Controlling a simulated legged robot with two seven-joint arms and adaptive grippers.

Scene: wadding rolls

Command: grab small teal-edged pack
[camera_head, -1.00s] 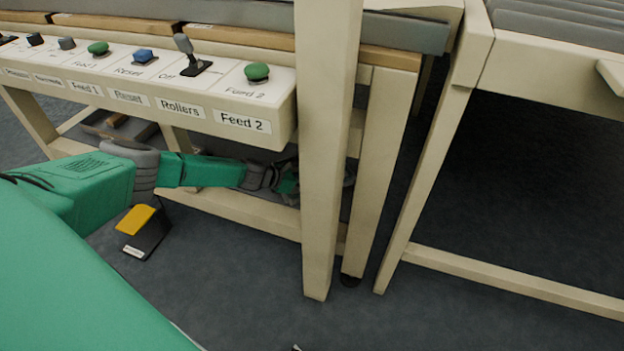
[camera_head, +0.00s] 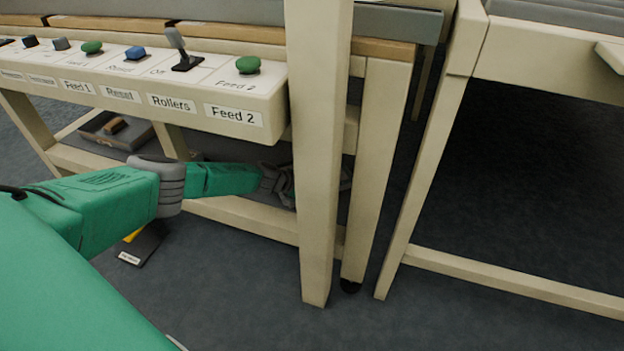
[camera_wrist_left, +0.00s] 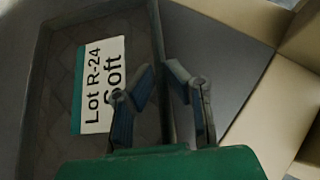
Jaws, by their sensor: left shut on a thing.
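In the left wrist view, a dark grey quilted pack (camera_wrist_left: 62,75) carries a white label with a teal edge, reading "Lot R-24 Soft" (camera_wrist_left: 103,85). My left gripper (camera_wrist_left: 160,75) is shut on the pack's right edge, with one finger on each side of it. In the head view my left gripper (camera_head: 285,185) is low under the control panel, by the lower shelf, and partly hidden behind a cream post. The pack cannot be made out there. My right gripper is not in view.
A cream post (camera_head: 318,170) and table leg (camera_head: 375,170) stand close to the gripper. The control panel (camera_head: 190,97) overhangs the arm. A grey tray (camera_head: 92,132) lies on the lower shelf. A black and yellow item (camera_head: 145,245) is on the floor. Open floor (camera_head: 480,190) lies right.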

